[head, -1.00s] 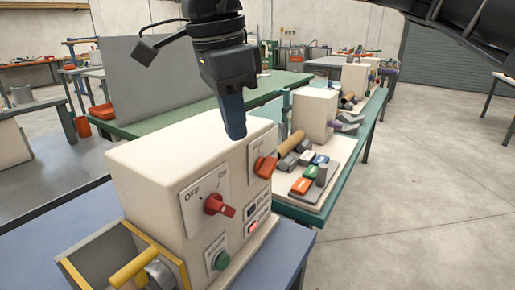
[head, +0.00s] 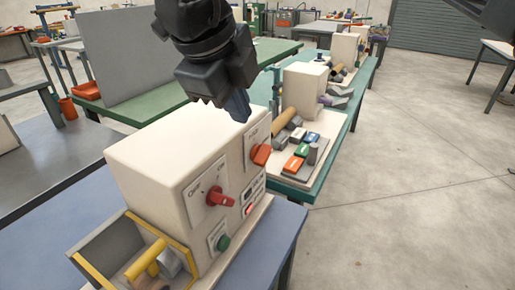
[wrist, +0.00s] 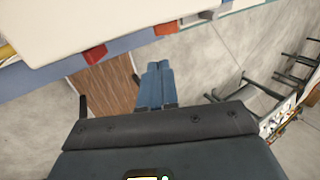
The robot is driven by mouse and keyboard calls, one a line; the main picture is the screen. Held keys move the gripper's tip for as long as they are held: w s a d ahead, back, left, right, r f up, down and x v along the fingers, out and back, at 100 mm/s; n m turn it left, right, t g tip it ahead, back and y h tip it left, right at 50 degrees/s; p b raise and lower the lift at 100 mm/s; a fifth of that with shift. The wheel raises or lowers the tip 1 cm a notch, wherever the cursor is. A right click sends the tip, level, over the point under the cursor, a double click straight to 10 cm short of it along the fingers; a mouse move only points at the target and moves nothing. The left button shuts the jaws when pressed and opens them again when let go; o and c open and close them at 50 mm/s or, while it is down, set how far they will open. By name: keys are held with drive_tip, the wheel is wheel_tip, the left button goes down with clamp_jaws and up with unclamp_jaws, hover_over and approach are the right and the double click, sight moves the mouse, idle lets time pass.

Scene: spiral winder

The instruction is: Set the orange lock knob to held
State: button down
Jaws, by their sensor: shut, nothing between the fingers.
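The orange lock knob (head: 261,154) sits on a white plate on the front of the cream machine box (head: 160,150), at the panel's far end. The plate's lettering is too small to read surely. My gripper (head: 238,106) is shut and empty, above and just left of the orange knob in the head view, apart from it. In the wrist view my gripper's blue fingers (wrist: 155,85) are together. An orange knob (wrist: 166,28) and a red knob (wrist: 95,53) stick out from the box edge there.
A red knob (head: 221,199) on an OFF/ON plate and a green button (head: 223,243) share the panel. A grey bin with yellow edges (head: 100,243) stands at the box's near left end. Colored blocks (head: 296,163) lie on the bench behind. Open floor lies to the right.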

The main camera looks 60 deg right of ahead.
sight(262, 160)
drive_tip(key=shift+f, duration=0.1)
drive_tip(key=p+x, duration=0.2)
drive_tip(key=x, duration=1.1)
drive_tip(key=shift+d+f+p, duration=0.25)
drive_tip(key=shift+f+p, duration=0.05)
drive_tip(key=shift+p, duration=0.05)
